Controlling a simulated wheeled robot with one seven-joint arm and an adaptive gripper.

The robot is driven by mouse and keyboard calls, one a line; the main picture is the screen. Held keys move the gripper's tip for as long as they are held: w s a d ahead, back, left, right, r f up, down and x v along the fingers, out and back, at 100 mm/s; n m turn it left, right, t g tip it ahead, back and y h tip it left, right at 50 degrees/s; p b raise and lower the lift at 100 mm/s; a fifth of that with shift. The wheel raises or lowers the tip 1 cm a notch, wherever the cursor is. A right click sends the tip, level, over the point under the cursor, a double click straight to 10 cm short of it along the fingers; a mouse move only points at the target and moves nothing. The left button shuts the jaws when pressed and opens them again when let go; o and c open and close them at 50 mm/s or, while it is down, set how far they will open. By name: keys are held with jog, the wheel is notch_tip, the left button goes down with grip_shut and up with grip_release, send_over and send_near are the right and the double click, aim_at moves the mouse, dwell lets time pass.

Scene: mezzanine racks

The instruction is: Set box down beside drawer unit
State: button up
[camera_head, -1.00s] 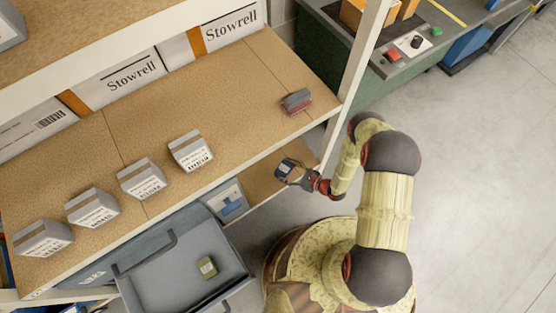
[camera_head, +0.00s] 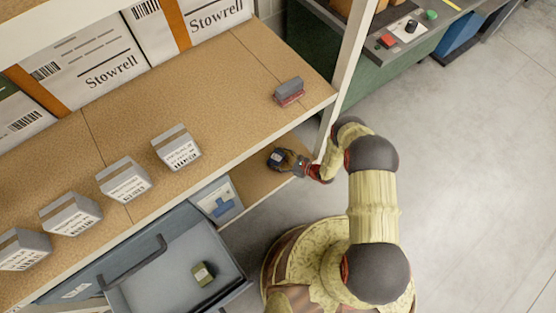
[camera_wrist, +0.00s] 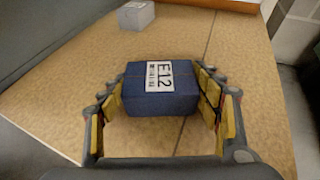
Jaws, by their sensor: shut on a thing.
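The box is small and dark blue with a white E12 label (camera_wrist: 160,105). In the wrist view it sits between the yellow-padded fingers of my gripper (camera_wrist: 165,112), which is shut on it. In the head view the box (camera_head: 277,159) and my gripper (camera_head: 288,162) are over the lower shelf (camera_head: 258,183), right of the drawer unit (camera_head: 217,200). I cannot tell whether the box touches the shelf board. The drawer unit's grey drawer (camera_head: 170,275) is pulled open, with a small green item (camera_head: 202,273) inside.
The upper shelf (camera_head: 215,110) bears several grey labelled boxes (camera_head: 177,149) and a grey-red block (camera_head: 289,92). Its front edge overhangs the lower shelf. In the wrist view a grey box (camera_wrist: 136,15) lies farther back.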

jog(key=shift+w+r, duration=0.1)
jog(key=o, duration=1.2)
jog(key=shift+c, duration=0.2)
jog(key=p+v, duration=0.3)
jog(key=v, duration=0.8)
jog(key=shift+d+r+p, duration=0.1)
jog(key=shift+p, duration=0.3)
jog(key=shift+s+d, duration=0.25)
jog(key=shift+s, duration=0.05)
